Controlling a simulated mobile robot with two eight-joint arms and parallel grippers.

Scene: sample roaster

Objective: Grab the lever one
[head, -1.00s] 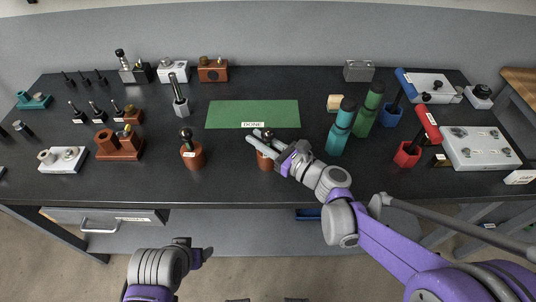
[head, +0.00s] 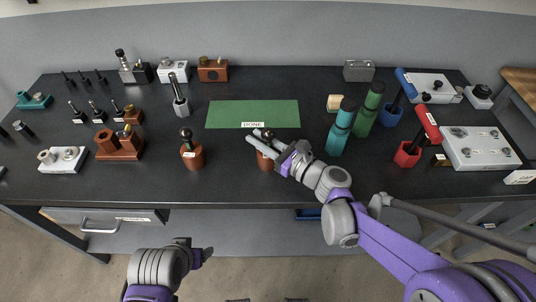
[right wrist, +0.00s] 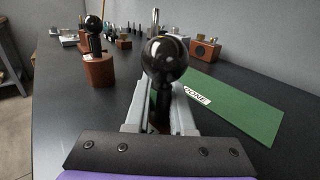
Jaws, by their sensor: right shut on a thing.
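A tool with a round black ball knob (right wrist: 165,58) stands upright between the fingers of my right gripper (right wrist: 162,112). In the head view, my right gripper (head: 265,146) is shut on this ball-topped tool just above a brown round holder (head: 266,163). The fingers hide part of the holder and the tool's lower end. A similar ball-topped tool (head: 186,134) stands in another brown holder (head: 194,157) to the left. It also shows in the right wrist view (right wrist: 93,38). My left gripper (head: 203,256) is low in front of the table; its fingers are not clear.
A green mat (head: 252,112) marked "DONE" lies behind my right gripper. A teal bottle (head: 340,132) and a green bottle (head: 368,108) stand to its right. Several small tools and blocks fill the table's left side. Clear black tabletop lies between the two brown holders.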

